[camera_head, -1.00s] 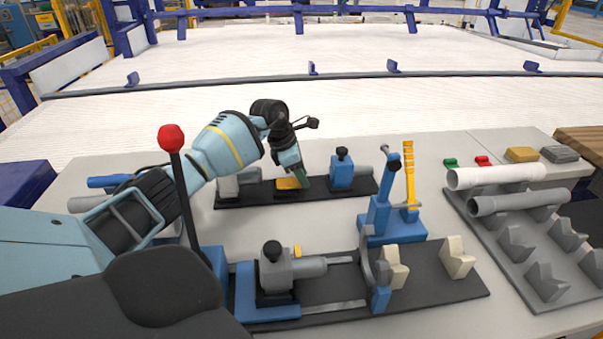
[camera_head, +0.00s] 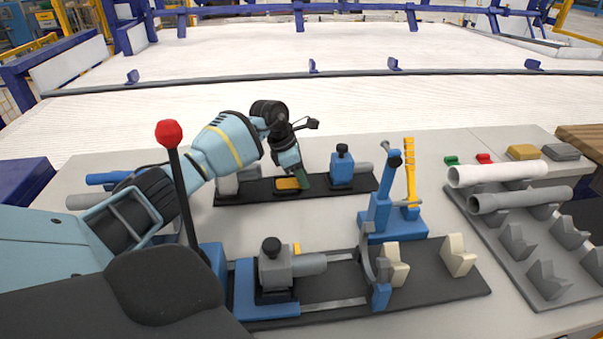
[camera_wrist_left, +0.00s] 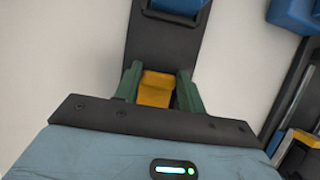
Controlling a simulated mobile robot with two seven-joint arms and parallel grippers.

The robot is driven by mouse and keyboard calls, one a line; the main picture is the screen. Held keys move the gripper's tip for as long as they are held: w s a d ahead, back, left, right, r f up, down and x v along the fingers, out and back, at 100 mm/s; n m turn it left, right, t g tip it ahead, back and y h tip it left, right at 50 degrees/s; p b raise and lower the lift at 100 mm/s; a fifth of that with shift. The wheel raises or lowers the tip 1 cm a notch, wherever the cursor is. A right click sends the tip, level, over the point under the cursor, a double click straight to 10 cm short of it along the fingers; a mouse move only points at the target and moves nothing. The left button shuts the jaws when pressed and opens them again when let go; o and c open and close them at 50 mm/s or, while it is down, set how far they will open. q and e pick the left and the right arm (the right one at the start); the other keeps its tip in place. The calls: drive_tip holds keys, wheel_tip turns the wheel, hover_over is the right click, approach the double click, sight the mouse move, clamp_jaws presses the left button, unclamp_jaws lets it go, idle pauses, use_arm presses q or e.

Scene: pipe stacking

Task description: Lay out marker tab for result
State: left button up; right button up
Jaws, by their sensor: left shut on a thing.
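My left gripper (camera_head: 298,181) points down at the black base plate (camera_head: 240,194) at the back of the table. In the left wrist view its green fingers (camera_wrist_left: 157,90) stand on both sides of a yellow tab (camera_wrist_left: 156,88) and are shut on it. In the head view the yellow tab (camera_head: 289,184) is low at the plate, between a grey clamp (camera_head: 230,183) and a blue clamp (camera_head: 342,170). Whether the tab touches the plate is hard to tell. My right gripper is out of view.
A white pipe (camera_head: 497,175) and a grey pipe (camera_head: 520,200) rest on a rack. A blue-handled fixture (camera_head: 380,215) stands mid-table. A red-knobbed lever (camera_head: 170,133) rises near my arm.

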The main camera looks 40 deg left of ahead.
sight(290, 183)
use_arm(q)
drive_tip(key=shift+f, duration=0.15)
drive_tip(key=o, duration=1)
drive_tip(key=shift+o, duration=0.2)
drive_tip(key=shift+v, duration=3.95)
